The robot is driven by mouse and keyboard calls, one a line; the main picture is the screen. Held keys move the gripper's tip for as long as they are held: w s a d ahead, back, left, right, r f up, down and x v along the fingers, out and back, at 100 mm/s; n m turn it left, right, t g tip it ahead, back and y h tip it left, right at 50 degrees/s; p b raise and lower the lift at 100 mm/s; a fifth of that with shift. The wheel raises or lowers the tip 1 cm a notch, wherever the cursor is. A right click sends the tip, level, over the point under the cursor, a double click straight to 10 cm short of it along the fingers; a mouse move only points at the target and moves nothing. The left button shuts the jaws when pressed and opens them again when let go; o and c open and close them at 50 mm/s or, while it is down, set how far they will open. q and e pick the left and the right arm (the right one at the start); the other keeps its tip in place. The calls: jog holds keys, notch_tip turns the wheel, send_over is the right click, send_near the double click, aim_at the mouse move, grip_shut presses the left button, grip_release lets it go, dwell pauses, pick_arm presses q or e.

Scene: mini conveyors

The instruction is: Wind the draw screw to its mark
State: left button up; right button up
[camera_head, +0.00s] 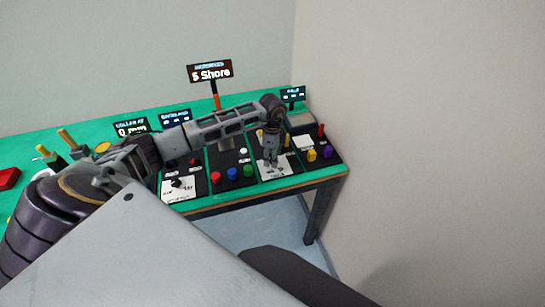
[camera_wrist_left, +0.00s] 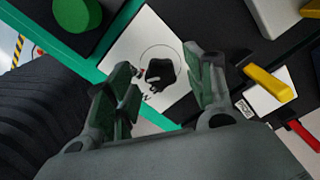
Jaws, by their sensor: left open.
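My left gripper (camera_head: 270,163) points down over a white plate (camera_head: 285,174) near the right part of the bench. In the left wrist view the open gripper (camera_wrist_left: 165,72) has its fingers on either side of a black knob (camera_wrist_left: 160,73). The knob sits on the white plate (camera_wrist_left: 118,48), inside a thin drawn circle. I cannot tell whether the fingers touch it. A second white plate (camera_head: 178,195) with a black knob (camera_head: 176,183) is further left. I cannot read which is the draw screw. The right gripper is not in view.
Sign boards (camera_head: 210,72) rise behind. A wall (camera_head: 430,130) closes the right side.

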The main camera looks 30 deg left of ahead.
pick_arm(q)
notch_tip(320, 180, up, 11)
jog(key=shift+r, duration=0.15)
dwell(0.4)
dwell(0.5)
